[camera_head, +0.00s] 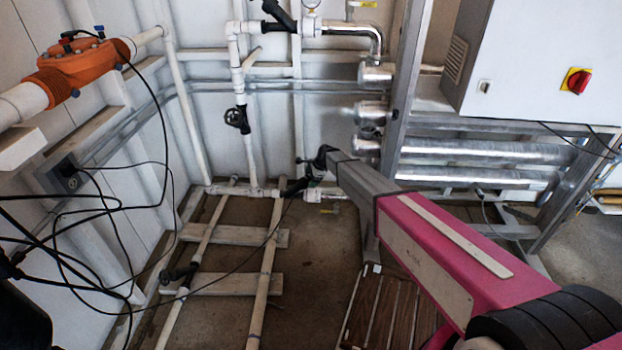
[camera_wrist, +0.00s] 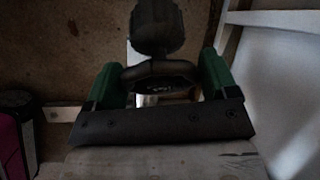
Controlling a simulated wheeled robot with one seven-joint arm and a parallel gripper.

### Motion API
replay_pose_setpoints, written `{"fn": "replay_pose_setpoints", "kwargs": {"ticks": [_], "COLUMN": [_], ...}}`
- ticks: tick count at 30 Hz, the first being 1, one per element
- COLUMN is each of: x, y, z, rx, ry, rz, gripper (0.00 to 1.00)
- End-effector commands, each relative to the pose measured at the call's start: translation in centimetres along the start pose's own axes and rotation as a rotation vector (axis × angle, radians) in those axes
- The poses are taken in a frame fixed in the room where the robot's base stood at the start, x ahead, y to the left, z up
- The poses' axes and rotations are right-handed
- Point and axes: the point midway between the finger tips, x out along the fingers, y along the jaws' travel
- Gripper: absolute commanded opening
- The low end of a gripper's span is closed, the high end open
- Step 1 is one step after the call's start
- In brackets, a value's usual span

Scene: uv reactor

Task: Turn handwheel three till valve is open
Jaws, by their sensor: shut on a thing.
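My gripper (camera_wrist: 161,66) has its two green-padded fingers on either side of a black handwheel (camera_wrist: 158,78) in the wrist view. The fingers are shut on the wheel's rim, left and right. A dark rounded part (camera_wrist: 157,25) of the same fitting lies just beyond the wheel. In the head view my gripper (camera_head: 317,163) is at the low white pipework in the middle, at the end of my pink and grey arm. The arm's end hides most of the held wheel there. No number marking on the wheel is readable, and whether the valve is open cannot be told.
Another black handwheel (camera_head: 237,118) sits on the vertical white pipe to the left. An orange valve body (camera_head: 78,68) is at upper left with loose black cables below. A white cabinet (camera_head: 535,65) with a red switch (camera_head: 578,81) and steel cylinders (camera_head: 480,150) stand right.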

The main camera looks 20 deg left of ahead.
Motion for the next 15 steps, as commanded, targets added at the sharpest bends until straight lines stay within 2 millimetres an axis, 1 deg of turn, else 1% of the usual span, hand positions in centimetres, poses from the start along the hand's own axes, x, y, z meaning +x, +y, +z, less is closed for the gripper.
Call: {"fn": "replay_pose_setpoints", "kwargs": {"ticks": [8, 15], "x": [-0.08, -0.02], "y": [0.22, 0.33], "z": [0.01, -0.05], "rx": [-0.185, -0.395], "ry": [0.000, 0.001], "rz": [-0.071, -0.154], "gripper": [0.56, 0.56]}}
